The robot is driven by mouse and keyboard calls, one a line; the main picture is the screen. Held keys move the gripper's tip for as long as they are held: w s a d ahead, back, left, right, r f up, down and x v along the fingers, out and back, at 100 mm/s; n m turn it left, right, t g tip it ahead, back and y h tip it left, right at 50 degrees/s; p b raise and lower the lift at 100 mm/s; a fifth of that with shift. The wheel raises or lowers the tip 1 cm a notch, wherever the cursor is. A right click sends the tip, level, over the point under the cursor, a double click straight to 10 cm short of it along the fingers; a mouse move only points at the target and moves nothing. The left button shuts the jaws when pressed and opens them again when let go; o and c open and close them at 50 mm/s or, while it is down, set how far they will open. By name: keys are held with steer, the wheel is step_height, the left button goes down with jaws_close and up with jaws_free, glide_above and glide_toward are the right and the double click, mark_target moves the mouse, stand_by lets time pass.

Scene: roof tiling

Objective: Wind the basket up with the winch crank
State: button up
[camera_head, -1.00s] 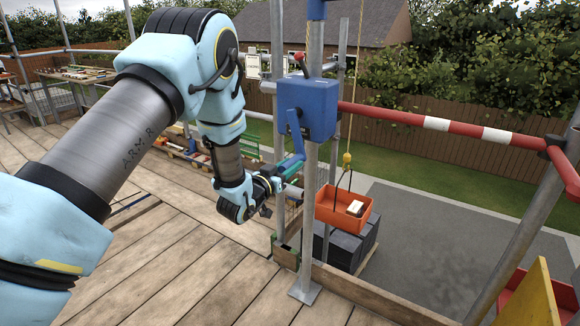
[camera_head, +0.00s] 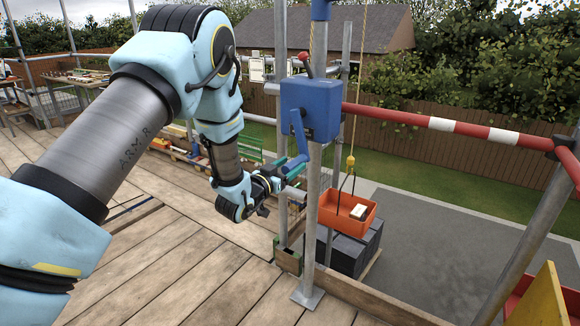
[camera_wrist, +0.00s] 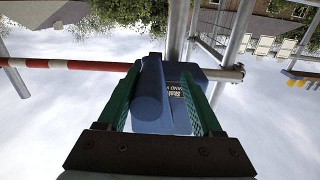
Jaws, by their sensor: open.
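The blue winch box (camera_head: 318,105) is fixed to an upright steel post, with a blue crank arm (camera_head: 298,133) hanging down its front. My gripper (camera_head: 291,166) is just below and left of the crank's lower end. In the wrist view, its two green fingers stand apart either side of the blue crank handle (camera_wrist: 150,92). Whether either finger touches it, I cannot tell. The orange basket (camera_head: 340,221) hangs on a yellow rope (camera_head: 351,140) just over or on a dark stack (camera_head: 349,252); a small pale object (camera_head: 358,211) lies in it.
A red and white guard rail (camera_head: 440,124) runs right from the winch post (camera_head: 312,215). A red-handled lever (camera_head: 305,60) stands on the winch box. The plank deck (camera_head: 190,270) is clear below my arm. A yellow board (camera_head: 540,297) stands at lower right.

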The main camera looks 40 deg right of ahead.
steer(key=b+v, duration=0.3)
steer(key=v, duration=0.8)
steer(key=w+a+n+t+y+p, duration=0.1)
steer(key=w+a+n+t+y, duration=0.4)
steer(key=w+a, duration=0.6)
steer(key=w+a+r+n+g+y+p, duration=0.15)
steer(key=a+y, duration=0.25)
steer(key=a, duration=0.4)
steer(key=w+a+n+y, duration=0.2)
steer(key=a+y, duration=0.2)
steer(key=a, duration=0.5)
steer(key=s+a+r+n+g+y, duration=0.1)
steer(key=s+a+n+g+y, duration=0.1)
steer(key=s+a, duration=0.5)
steer(key=s+a+r+n+g+y+p, duration=0.1)
steer(key=s+a+r+n+g+y, duration=0.1)
steer(key=s+a, duration=0.6)
steer(key=a+n+g, duration=0.1)
steer(key=a+g, duration=0.1)
steer(key=a, duration=0.2)
